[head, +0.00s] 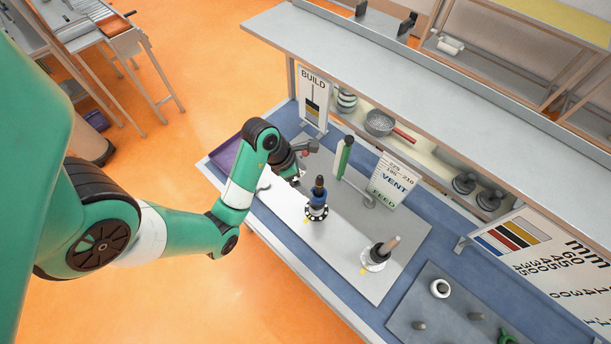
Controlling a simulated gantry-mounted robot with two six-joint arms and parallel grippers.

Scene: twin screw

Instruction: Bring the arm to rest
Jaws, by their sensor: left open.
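My green left arm comes in from the left and bends down over the workbench. My left gripper (302,163) is at the bench's left part, past the dark wrist. It is open, and I see nothing between its fingers, though they are small and partly hidden by the wrist. A blue and black part on a round base (317,205) stands just right of and below the gripper, apart from it. My right gripper does not show.
A second part with a brownish top (381,253) stands on the grey plate (400,228). A BUILD card (313,100), a green upright tool (344,157) and a VENT/FEED card (393,180) stand behind. A long shelf (420,75) overhangs the bench. A purple tray (230,160) lies left.

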